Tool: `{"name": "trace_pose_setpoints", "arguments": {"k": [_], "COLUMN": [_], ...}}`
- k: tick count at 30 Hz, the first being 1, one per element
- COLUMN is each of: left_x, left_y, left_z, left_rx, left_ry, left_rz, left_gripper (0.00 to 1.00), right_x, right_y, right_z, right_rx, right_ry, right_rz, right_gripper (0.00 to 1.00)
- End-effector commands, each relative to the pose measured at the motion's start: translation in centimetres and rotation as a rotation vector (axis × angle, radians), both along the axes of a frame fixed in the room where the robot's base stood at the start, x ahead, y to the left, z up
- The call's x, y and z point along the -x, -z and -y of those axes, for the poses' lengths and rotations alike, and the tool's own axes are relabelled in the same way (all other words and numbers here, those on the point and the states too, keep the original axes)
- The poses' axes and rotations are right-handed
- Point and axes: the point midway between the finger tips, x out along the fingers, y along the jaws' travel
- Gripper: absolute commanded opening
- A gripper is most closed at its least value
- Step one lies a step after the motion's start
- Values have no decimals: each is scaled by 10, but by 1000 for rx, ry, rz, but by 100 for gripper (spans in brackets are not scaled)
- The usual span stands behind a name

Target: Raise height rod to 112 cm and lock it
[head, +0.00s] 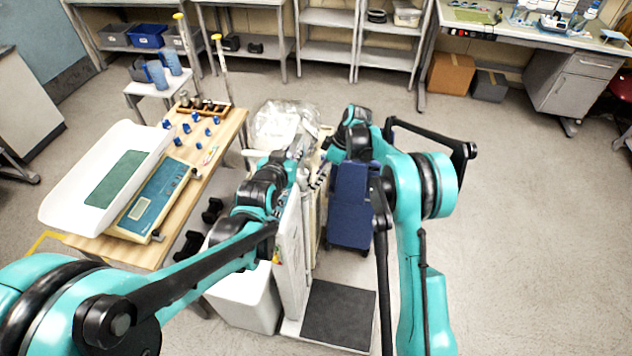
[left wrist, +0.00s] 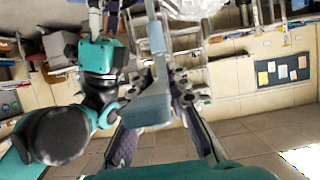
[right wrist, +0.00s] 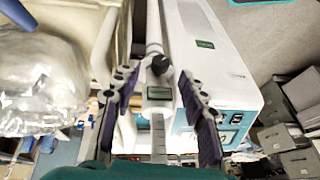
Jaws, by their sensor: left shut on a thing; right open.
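A floor scale with a black platform (head: 338,315) and a tall white column (head: 291,260) stands in front of me. In the right wrist view, a graduated height rod (right wrist: 158,137) runs past a black knob (right wrist: 161,66) and a small dark green display (right wrist: 159,92). My right gripper (right wrist: 158,125) is open, with its fingers on either side of the rod, near the knob. My left gripper (left wrist: 162,92) is shut on a pale blue-grey bar (left wrist: 148,110), which looks like the upper part of the height rod. In the head view, both grippers crowd the column top and hide the contact.
A wooden table (head: 225,135) at left bears a white baby scale (head: 90,185) and blue knobs. A clear plastic bag (head: 283,122) lies behind the column. The floor at right is clear.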

Motion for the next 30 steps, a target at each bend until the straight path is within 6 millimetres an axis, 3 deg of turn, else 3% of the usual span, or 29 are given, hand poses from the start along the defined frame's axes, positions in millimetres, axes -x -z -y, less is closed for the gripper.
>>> {"name": "trace_pose_setpoints", "arguments": {"k": [6,17,22,30], "left_x": [0,-1,-1,0], "left_y": [0,-1,0,0], "left_z": [0,0,0,0], "left_rx": [0,0,0,0], "left_ry": [-1,-1,-1,0], "left_rz": [1,1,1,1], "left_gripper": [0,0,0,0], "right_x": [0,0,0,-1], "right_y": [25,30,30,31], "right_z": [-11,-14,-14,-13], "right_rx": [0,0,0,-10], "right_ry": [0,0,0,0], "right_rz": [-1,-1,-1,-30], "right_gripper": [43,43,0,0]}}
